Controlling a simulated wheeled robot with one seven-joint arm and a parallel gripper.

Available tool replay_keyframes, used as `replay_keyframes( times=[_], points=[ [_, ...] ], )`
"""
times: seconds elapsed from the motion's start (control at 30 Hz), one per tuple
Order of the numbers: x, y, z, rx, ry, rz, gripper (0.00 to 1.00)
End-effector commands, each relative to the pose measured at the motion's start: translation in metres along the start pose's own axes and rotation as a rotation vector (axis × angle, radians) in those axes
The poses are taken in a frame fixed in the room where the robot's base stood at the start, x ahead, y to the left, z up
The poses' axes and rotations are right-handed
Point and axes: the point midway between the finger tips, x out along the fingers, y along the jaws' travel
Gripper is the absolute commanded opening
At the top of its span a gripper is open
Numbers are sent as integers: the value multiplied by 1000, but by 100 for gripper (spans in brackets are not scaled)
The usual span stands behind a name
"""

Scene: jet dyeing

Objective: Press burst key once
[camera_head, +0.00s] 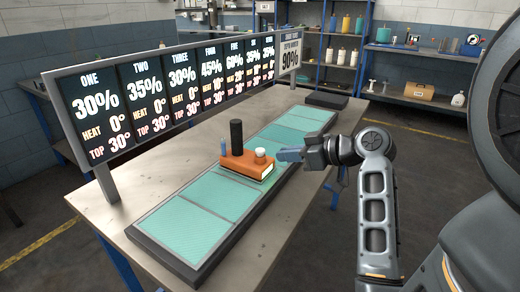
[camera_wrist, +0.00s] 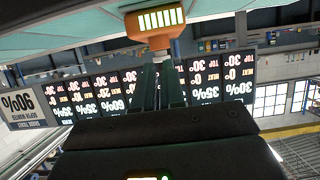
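An orange box-shaped device (camera_head: 246,166) sits on the teal panels. It carries a tall black post, a thin blue post (camera_head: 223,148) and a short white-topped knob (camera_head: 260,153). No label reading burst is legible, so I cannot tell which part is the burst key. My gripper (camera_head: 283,155) is just right of the device, level with the knob, fingers pointing at it. Its fingers look together and empty. In the wrist view, which is upside down, the fingers (camera_wrist: 160,75) point towards the orange device (camera_wrist: 155,38) with its lit bar display (camera_wrist: 160,18). A small gap seems to remain.
The teal panels (camera_head: 180,228) lie in a dark frame along a grey table (camera_head: 130,205). A long display board (camera_head: 120,108) with numbers stands behind them. A dark flat block (camera_head: 327,100) lies at the far end. Shelves with bottles stand at the back.

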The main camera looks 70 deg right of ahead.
Motion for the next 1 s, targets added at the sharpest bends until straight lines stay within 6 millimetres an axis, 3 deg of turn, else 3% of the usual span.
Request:
replay_keyframes(
  times=[0.1, 1.0],
  points=[
    [0, 0, 0, 0, 0, 0, 0],
    [0, 0, -1, 1, 1, 0, 0]
  ],
)
